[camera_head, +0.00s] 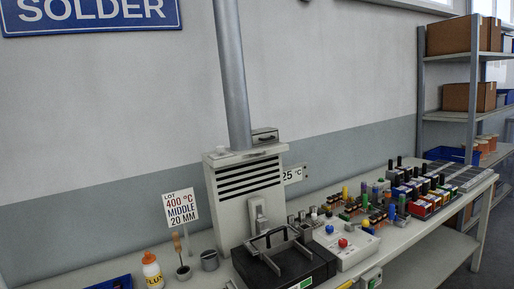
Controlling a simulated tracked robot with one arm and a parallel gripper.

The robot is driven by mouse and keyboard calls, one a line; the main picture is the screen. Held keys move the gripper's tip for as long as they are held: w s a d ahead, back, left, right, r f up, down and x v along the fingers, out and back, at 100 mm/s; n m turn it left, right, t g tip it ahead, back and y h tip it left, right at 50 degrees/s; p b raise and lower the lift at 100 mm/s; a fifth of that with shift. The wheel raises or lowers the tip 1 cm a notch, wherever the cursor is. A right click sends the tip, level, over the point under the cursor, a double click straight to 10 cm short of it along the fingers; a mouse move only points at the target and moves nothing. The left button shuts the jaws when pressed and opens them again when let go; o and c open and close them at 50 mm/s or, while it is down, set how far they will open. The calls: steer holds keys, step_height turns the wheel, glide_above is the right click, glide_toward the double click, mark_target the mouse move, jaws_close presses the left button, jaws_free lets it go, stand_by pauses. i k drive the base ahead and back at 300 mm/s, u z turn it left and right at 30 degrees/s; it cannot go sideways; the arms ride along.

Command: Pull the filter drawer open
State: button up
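The fume extractor (236,203) is a pale grey cabinet with dark horizontal slots, standing on the bench against the wall. A grey pipe (233,80) rises from its top. A small grey box (265,136) with a handle-like bar sits at the top behind the cabinet, beside the pipe. It looks like the filter drawer and appears shut, but it is too small to be sure. My gripper is not visible in this view.
A black box (302,264) with a metal frame stands before the extractor. A sign on a stick (180,208), a glue bottle (152,270) and a grey control box (346,244) are nearby. Many connectors crowd the bench's right side. Shelving (470,118) stands far right.

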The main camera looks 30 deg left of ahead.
mark_target(258, 139)
steer(key=z, duration=0.75)
steer(key=k, duration=0.15)
steer(key=u, duration=1.3)
steer(key=i, duration=2.1)
steer(key=z, duration=0.5)
